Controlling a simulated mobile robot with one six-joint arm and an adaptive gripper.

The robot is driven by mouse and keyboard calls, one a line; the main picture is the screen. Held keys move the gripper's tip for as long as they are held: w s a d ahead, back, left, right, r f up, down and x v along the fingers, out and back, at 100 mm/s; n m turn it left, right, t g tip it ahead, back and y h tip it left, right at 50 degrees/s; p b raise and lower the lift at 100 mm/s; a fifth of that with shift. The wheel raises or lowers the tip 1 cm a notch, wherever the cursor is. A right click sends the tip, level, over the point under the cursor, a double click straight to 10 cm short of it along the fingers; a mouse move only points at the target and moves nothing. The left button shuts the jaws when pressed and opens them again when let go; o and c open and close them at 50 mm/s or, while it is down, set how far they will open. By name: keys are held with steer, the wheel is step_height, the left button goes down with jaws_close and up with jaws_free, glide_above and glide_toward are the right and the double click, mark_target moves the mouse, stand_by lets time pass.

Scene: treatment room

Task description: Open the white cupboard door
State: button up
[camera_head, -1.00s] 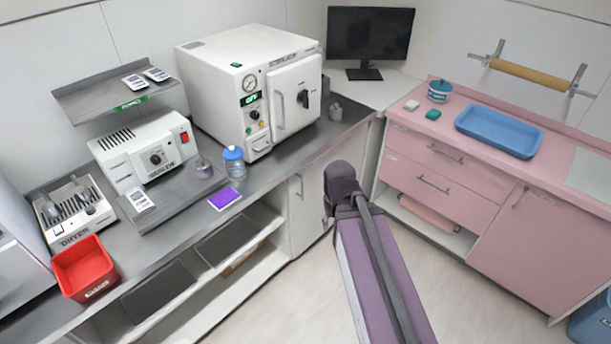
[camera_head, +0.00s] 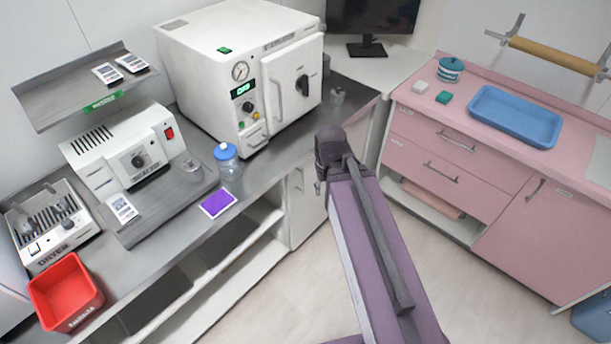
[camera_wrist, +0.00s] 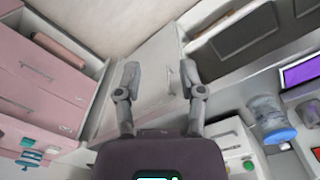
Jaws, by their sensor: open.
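The white cupboard door (camera_head: 308,205) is under the grey counter, below the steriliser, and looks shut. Its slim upright handle (camera_head: 299,181) is near the door's left edge. In the wrist view the door (camera_wrist: 150,50) appears upside down, and the handle (camera_wrist: 170,80) shows between my fingers. My gripper (camera_wrist: 160,72) is open and empty, its two fingers apart and pointing at the door. I cannot tell whether a finger touches the handle. In the head view my arm hides most of the gripper and the door's right part.
The grey counter (camera_head: 262,172) carries a white steriliser (camera_head: 240,75), a blue-capped bottle (camera_head: 228,162) and a red bin (camera_head: 66,292). Open shelves (camera_head: 225,268) lie left of the door. Pink drawers (camera_head: 440,160) stand to the right. The floor (camera_head: 300,290) in front is clear.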

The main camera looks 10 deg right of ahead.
steer(key=shift+a, duration=0.45)
steer(key=shift+a, duration=0.1)
steer(key=w+f+m+t+y+b, duration=0.1)
steer(key=w+f+m+y+b, duration=0.25)
steer(key=f+b, duration=0.35)
steer(key=w+a+f+m+t+y+b, duration=0.1)
steer(key=w+f+m+y+b, duration=0.15)
steer(key=f+m+b, duration=0.4)
steer(key=w+f+m+t+y+b, duration=0.15)
steer(key=w+f+b, duration=0.3)
steer(key=b, duration=0.45)
steer(key=w+d+f+m+t+y+b, duration=0.6)
steer(key=m+b, duration=0.9)
steer(key=b, duration=1)
steer(key=w+d+f+t, duration=0.2)
steer(key=w+d+f, duration=0.1)
steer(key=d+f, duration=0.1)
steer(key=shift+w+d+f, duration=0.3)
steer(key=shift+d+f, duration=0.1)
steer(key=shift+f, duration=0.3)
steer(key=shift+w+a, duration=0.1)
